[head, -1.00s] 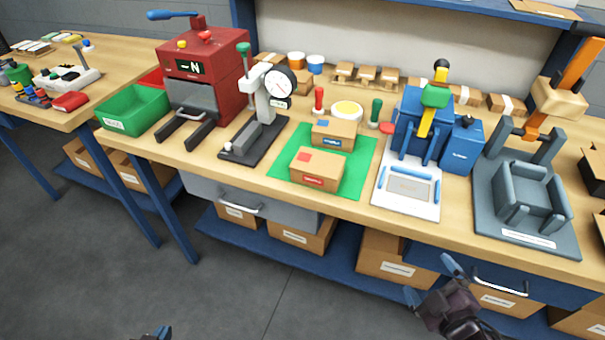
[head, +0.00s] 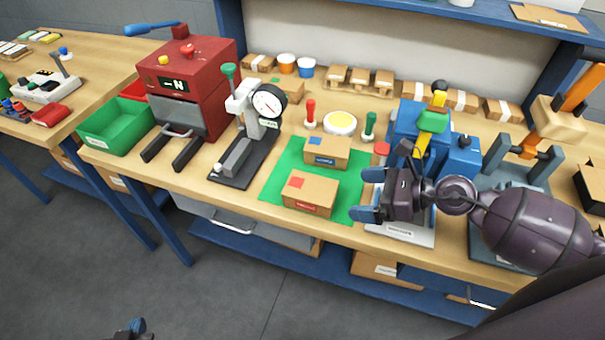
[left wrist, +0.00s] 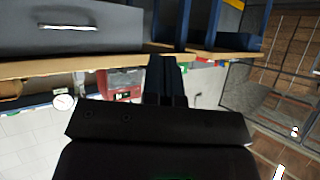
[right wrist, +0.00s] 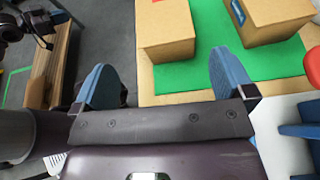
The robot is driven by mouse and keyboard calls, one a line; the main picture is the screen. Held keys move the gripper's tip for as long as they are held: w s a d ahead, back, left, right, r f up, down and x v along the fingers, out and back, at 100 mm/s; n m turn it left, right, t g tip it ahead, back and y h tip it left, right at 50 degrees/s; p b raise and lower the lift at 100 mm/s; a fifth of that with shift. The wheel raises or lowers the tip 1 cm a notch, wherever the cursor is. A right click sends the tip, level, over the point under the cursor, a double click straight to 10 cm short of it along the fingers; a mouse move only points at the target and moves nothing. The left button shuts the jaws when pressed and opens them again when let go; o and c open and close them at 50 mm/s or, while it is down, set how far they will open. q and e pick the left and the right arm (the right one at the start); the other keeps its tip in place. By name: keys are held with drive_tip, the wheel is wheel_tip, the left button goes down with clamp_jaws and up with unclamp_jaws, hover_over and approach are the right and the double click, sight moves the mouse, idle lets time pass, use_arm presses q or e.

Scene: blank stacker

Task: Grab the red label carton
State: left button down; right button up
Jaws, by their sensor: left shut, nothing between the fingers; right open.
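The red label carton (head: 311,194) is a small brown box with a red square on top and a red label on its front. It lies at the near part of the green mat (head: 270,196). The blue label carton (head: 327,151) stands just behind it. My right gripper (head: 372,194) is open and empty, a little right of the red label carton, not touching it. In the right wrist view, a plain side of the red label carton (right wrist: 167,35) shows beyond the open fingers. My left gripper (head: 136,326) is low at the bottom edge, away from the bench; it is shut and empty.
A blue machine (head: 406,121) stands right, partly behind my right arm. A green bin (head: 117,125) sits at the left.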

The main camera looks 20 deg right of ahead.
sight(325, 192)
drive_tip(key=shift+w+a+n, duration=0.1)
drive_tip(key=shift+w+n, duration=0.15)
drive_tip(key=shift+n, duration=0.05)
drive_tip(key=shift+w+a+f, duration=0.1)
drive_tip(key=shift+w+a, duration=0.05)
drive_tip(key=shift+a, duration=0.15)
drive_tip(key=x, duration=0.3)
drive_tip(key=shift+a+f+p, duration=0.1)
drive_tip(key=shift+a+p, duration=0.05)
drive_tip(key=shift+p, duration=0.25)
drive_tip(key=shift+w+a+f, duration=0.3)
drive_tip(key=shift+w+a, duration=0.05)
drive_tip(key=shift+a, duration=0.2)
drive_tip(key=shift+p+x, duration=0.35)
drive_tip(key=shift+x, duration=2.05)
use_arm(q)
drive_tip(key=shift+s+a+r, duration=0.1)
drive_tip(key=shift+s+r, duration=0.35)
drive_tip(key=shift+r, duration=0.15)
use_arm(e)
drive_tip(key=shift+w+d+f, duration=0.15)
drive_tip(key=c, duration=0.7)
use_arm(q)
drive_tip(key=shift+s+f, duration=0.2)
drive_tip(key=shift+s, duration=0.05)
use_arm(e)
drive_tip(key=shift+c, duration=0.5)
